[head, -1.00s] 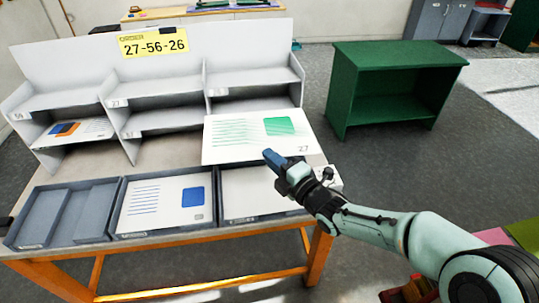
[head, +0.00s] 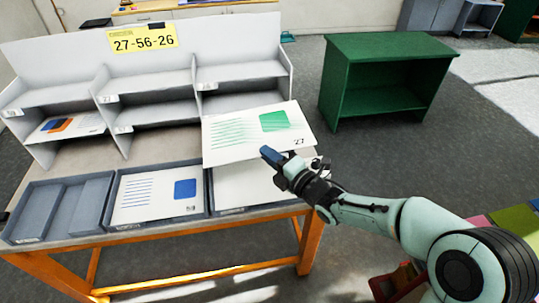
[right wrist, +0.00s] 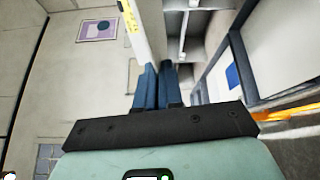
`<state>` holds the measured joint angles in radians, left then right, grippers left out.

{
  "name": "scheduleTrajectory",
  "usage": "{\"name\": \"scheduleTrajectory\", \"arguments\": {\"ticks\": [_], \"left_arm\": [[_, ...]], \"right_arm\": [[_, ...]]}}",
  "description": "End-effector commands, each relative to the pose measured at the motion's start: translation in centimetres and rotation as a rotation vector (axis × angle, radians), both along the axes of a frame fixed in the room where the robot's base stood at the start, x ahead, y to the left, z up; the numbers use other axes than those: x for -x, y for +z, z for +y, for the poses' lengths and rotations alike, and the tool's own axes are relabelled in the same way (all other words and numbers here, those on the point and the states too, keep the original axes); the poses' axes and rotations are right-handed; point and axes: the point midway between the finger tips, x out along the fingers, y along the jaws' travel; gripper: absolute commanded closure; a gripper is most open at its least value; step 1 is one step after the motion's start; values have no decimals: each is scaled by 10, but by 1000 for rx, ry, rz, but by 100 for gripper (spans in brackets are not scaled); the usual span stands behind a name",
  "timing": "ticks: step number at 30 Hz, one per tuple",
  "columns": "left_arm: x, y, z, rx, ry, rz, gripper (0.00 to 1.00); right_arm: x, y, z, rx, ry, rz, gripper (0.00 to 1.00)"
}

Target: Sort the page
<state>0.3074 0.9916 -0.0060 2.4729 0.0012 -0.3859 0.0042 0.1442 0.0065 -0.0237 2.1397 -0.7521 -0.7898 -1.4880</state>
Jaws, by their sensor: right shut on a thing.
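My right gripper (head: 275,163) is shut on the near edge of a white page (head: 240,146) with green lines, a green square and the number 27. The page is tilted and held above the right tray (head: 240,208). In the right wrist view the blue fingers (right wrist: 157,88) are close together; the page is not clear there. The middle tray (head: 160,221) holds a page (head: 150,205) with blue lines and a blue square. White paper (head: 245,187) lies in the right tray, partly hidden. A white rack (head: 150,80) has two rows of compartments. My left gripper is out of view.
A yellow sign (head: 143,42) above the rack reads 27-56-26. A page with orange and dark blue shapes (head: 65,126) lies in the lower left compartment. The left tray (head: 60,207) looks empty. A green shelf unit (head: 385,85) stands on the floor at right.

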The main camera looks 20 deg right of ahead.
Motion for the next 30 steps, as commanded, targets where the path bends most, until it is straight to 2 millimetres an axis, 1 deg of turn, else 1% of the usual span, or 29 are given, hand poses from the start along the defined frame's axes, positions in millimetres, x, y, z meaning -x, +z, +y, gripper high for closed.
{"name": "scheduleTrajectory", "arguments": {"ticks": [1, 6, 12, 16, 25, 28, 30], "left_arm": [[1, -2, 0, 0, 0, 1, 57], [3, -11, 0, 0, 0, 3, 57], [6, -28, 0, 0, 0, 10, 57], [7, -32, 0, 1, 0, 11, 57], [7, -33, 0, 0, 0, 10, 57], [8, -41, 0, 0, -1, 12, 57], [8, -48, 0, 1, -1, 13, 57]], "right_arm": [[0, 3, 0, 74, 0, 11, 100], [0, 1, 1, 339, 2, 73, 100], [0, -1, 1, 587, 2, 132, 100], [0, 0, 1, 655, 1, 151, 100], [0, 1, 1, 674, 2, 156, 100], [0, -1, 1, 756, 1, 174, 100], [0, -2, 1, 854, 1, 196, 100]]}}
